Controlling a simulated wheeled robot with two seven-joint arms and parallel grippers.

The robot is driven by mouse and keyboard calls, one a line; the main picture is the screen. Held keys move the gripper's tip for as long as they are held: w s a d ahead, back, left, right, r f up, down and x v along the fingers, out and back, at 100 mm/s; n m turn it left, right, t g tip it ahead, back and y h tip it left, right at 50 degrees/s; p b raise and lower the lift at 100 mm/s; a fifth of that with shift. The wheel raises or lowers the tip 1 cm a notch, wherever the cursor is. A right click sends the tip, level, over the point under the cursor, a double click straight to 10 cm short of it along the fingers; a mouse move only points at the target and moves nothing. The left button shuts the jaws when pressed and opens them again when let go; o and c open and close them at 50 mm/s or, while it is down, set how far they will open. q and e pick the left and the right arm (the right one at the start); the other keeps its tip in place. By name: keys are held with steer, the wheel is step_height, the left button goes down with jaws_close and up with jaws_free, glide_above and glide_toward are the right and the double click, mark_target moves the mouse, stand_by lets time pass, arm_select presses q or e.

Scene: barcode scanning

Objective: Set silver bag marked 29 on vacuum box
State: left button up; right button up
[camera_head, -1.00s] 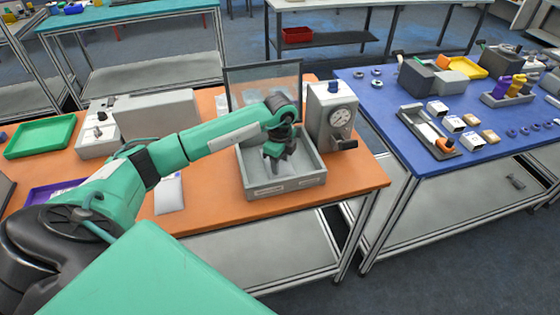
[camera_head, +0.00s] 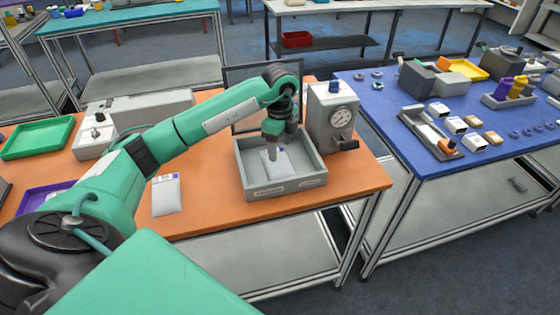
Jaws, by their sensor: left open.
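The vacuum box (camera_head: 302,184) is a grey open tray on the orange table, with its tinted lid raised behind it. A silver-white bag (camera_head: 272,165) lies inside on its floor. My left gripper (camera_head: 278,143) points down just above that bag; it is open, and its fingers partly overlap the bag in the picture. Whether they touch the bag cannot be told. A second silver-white bag (camera_head: 167,196) with a small blue mark lies on the table left of the box. The numbers on both bags are too small to read. My right gripper is not in view.
A grey gauge unit (camera_head: 322,111) stands at the box's right. A white-and-grey machine (camera_head: 152,110), a green tray (camera_head: 38,136) and a purple tray (camera_head: 36,198) are to the left. A blue table (camera_head: 420,160) with several parts stands at the right.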

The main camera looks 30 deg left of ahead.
arm_select(q)
steer(key=shift+r+b, duration=0.35)
steer(key=shift+r, duration=2)
